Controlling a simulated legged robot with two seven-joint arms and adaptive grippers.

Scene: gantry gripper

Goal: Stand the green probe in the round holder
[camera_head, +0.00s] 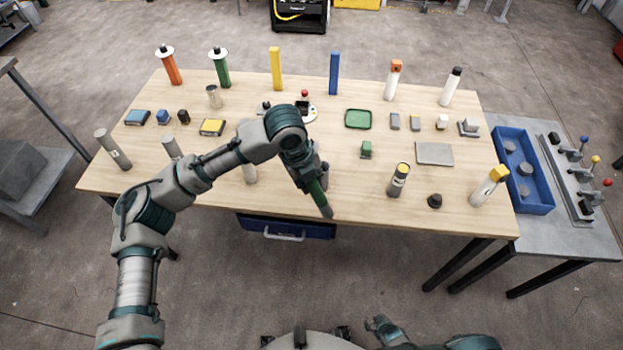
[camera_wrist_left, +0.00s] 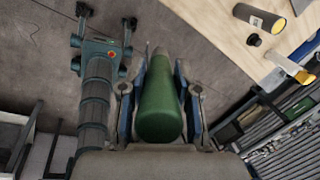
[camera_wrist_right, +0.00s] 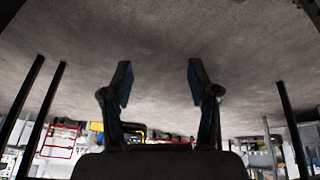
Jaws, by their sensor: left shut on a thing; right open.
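The green probe (camera_head: 318,192) is held in my left gripper (camera_head: 311,182), tilted, its lower end over the table's front edge. In the left wrist view, the probe (camera_wrist_left: 160,102) lies between the two fingers of the left gripper (camera_wrist_left: 157,85), which are shut on it. I cannot tell for certain which item is the round holder. A short grey cylinder (camera_head: 214,97) stands at the back left, and a grey round piece (camera_head: 324,170) is partly hidden behind the left gripper. My right gripper (camera_wrist_right: 158,80) is open and empty, facing the floor away from the table.
The wooden table (camera_head: 300,205) carries several upright cylinders and blocks, including an orange one (camera_head: 172,68) and a green one (camera_head: 222,70) with white discs. A blue bin (camera_head: 541,207) sits beside the table.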

